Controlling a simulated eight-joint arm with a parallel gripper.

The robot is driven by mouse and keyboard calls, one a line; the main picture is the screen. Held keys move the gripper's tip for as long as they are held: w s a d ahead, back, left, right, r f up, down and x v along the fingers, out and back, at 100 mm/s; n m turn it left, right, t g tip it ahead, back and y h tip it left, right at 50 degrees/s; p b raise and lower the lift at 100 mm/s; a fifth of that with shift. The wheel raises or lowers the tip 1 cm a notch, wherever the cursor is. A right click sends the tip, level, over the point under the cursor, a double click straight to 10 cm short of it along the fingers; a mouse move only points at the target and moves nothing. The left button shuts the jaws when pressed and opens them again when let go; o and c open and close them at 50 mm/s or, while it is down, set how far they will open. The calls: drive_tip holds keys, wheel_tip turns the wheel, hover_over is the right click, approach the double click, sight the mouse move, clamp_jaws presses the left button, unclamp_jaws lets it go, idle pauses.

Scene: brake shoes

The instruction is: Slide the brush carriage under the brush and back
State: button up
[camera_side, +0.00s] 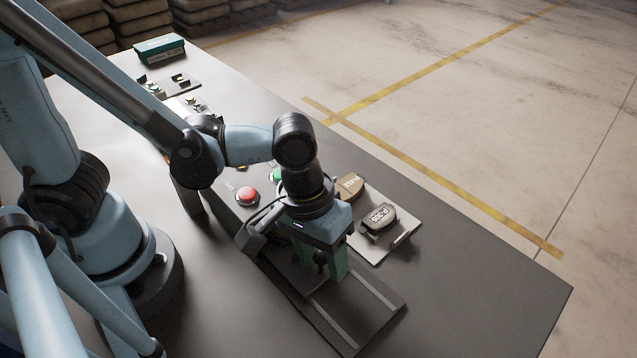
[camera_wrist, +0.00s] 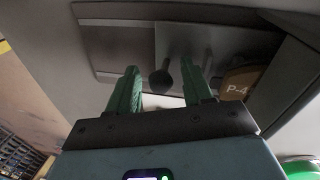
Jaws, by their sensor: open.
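My gripper (camera_side: 322,270) has green fingers pointing down over the slide track (camera_side: 352,309), a dark flat plate with paler strips. In the wrist view its two fingers (camera_wrist: 160,71) stand apart. A dark round-headed knob (camera_wrist: 160,79) shows between them, with open space on both sides. I cannot make out the brush clearly in either view.
A red button (camera_side: 247,196) and a green button (camera_side: 276,175) are close by on the left. A green box (camera_side: 159,48) stands at the table's far end. The front right table is clear.

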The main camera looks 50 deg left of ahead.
wheel_tip(320, 180, up, 12)
drive_tip(key=a, duration=0.2)
drive_tip(key=shift+s+a, duration=0.15)
drive_tip(key=shift+s, duration=0.05)
idle(0.4)
drive_tip(key=shift+f, duration=0.1)
drive_tip(key=d+m+y, duration=0.4)
drive_tip(key=m, duration=0.5)
drive_tip(key=shift+t, duration=0.4)
drive_tip(key=shift+w+a+f, duration=0.1)
drive_tip(key=shift+a+f, duration=0.2)
drive_tip(key=shift+f, duration=1.7)
drive_tip(key=shift+a+f, duration=0.35)
drive_tip(key=shift+f, duration=1.7)
drive_tip(key=shift+w+a+f, duration=0.1)
drive_tip(key=shift+a+f, duration=0.2)
drive_tip(key=shift+f, duration=1.7)
clamp_jaws()
